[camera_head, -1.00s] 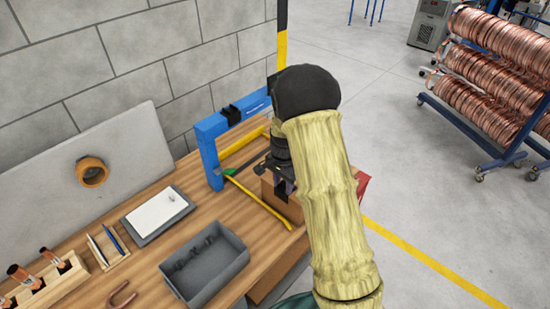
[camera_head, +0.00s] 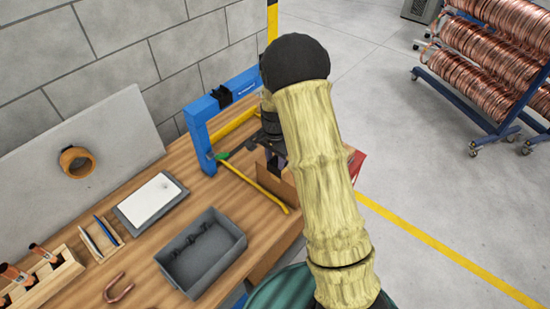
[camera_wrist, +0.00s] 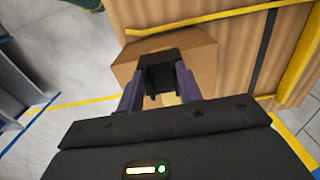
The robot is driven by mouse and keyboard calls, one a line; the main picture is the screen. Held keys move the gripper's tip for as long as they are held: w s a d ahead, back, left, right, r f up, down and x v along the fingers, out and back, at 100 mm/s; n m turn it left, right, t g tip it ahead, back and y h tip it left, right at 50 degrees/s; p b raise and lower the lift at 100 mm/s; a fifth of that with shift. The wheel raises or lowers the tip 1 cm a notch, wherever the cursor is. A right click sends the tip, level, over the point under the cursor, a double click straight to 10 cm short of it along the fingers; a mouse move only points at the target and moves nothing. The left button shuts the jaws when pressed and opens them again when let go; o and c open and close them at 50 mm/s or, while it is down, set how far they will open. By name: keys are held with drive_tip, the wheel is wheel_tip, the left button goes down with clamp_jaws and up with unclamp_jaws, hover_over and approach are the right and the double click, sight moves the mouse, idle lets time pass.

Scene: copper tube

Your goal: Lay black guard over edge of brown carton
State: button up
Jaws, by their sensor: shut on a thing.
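The brown carton (camera_head: 285,188) stands at the right end of the wooden bench, partly hidden behind my arm in the head view. It also shows in the wrist view (camera_wrist: 203,62), beyond my fingers. My gripper (camera_wrist: 160,90) is shut on a black guard (camera_wrist: 158,72), with a purple finger on either side of it. The guard overlaps the carton's edge in the wrist view; I cannot tell if it touches the carton. In the head view my gripper (camera_head: 276,160) is at the carton, and the guard is hard to make out there.
A grey bin (camera_head: 232,252) with black pieces stands to the left. A white pad (camera_head: 152,200) and wooden holders lie farther left. Copper coils (camera_head: 495,60) stand on a rack.

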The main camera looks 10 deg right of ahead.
drive_tip(key=shift+w+f+b, duration=0.1)
drive_tip(key=shift+f+b, duration=1.25)
drive_tip(key=shift+f, duration=0.65)
drive_tip(key=shift+w+d+f, duration=0.15)
drive_tip(key=shift+d+f, duration=0.05)
drive_tip(key=shift+f, duration=0.25)
drive_tip(key=o, duration=1.1)
drive_tip(key=shift+c, duration=0.2)
wheel_tip(320, 180, up, 17)
drive_tip(key=b, duration=0.4)
drive_tip(key=shift+r+b, duration=0.2)
drive_tip(key=shift+b, duration=0.1)
